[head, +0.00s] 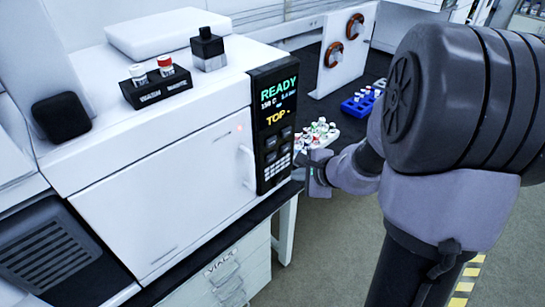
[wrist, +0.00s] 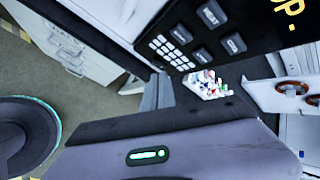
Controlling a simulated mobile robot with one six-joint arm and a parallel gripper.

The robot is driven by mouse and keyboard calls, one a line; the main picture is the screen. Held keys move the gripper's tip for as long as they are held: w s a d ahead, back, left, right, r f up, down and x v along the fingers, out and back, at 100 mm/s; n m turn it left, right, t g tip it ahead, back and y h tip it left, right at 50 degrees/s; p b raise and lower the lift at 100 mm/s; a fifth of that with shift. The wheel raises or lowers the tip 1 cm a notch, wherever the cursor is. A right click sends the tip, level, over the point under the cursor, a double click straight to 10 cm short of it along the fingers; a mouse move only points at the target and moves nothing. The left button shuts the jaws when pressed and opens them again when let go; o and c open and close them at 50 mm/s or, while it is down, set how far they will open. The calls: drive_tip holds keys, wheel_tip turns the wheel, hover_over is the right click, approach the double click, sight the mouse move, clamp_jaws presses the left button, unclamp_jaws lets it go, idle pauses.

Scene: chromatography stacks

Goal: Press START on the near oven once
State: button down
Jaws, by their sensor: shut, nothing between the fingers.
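The near oven (head: 165,185) is a white box with a closed door at the left of the head view. Its black control panel (head: 275,115) reads READY in green and TOP in yellow. Below the display are several dark buttons (head: 278,145) and a pale keypad. In the wrist view the panel is at the top, with its keypad (wrist: 167,50) and buttons (wrist: 207,35); their small labels are hard to read, so I cannot be sure which is START. My gripper (head: 303,161) is shut and empty, close to the panel's lower right edge; contact cannot be told.
A tray of vials (head: 316,134) stands just beyond the panel, with a blue rack (head: 357,103) farther back. A black vial holder (head: 156,88) and a dark bottle (head: 207,50) stand on the oven. The door handle (head: 247,165) juts out left of the panel.

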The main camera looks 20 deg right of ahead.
drive_tip(key=shift+w+a, duration=0.35)
drive_tip(key=shift+w, duration=0.55)
drive_tip(key=shift+w+a, duration=0.3)
drive_tip(key=shift+w, duration=0.65)
drive_tip(key=shift+w+a, duration=0.35)
drive_tip(key=shift+w, duration=0.55)
drive_tip(key=shift+w, duration=0.1)
drive_tip(key=shift+w+a, duration=0.15)
drive_tip(key=shift+w, duration=0.15)
drive_tip(key=shift+w+a, duration=0.1)
drive_tip(key=shift+w, duration=0.3)
idle(0.5)
drive_tip(key=shift+s+b, duration=0.1)
drive_tip(key=shift+b, duration=0.2)
drive_tip(key=shift+s+d, duration=0.25)
drive_tip(key=shift+s, duration=0.45)
drive_tip(key=shift+s, duration=0.1)
drive_tip(key=s, duration=0.1)
drive_tip(key=s+d+b, duration=0.1)
drive_tip(key=s, duration=0.2)
drive_tip(key=shift+s+d+b, duration=0.3)
drive_tip(key=shift+d, duration=0.1)
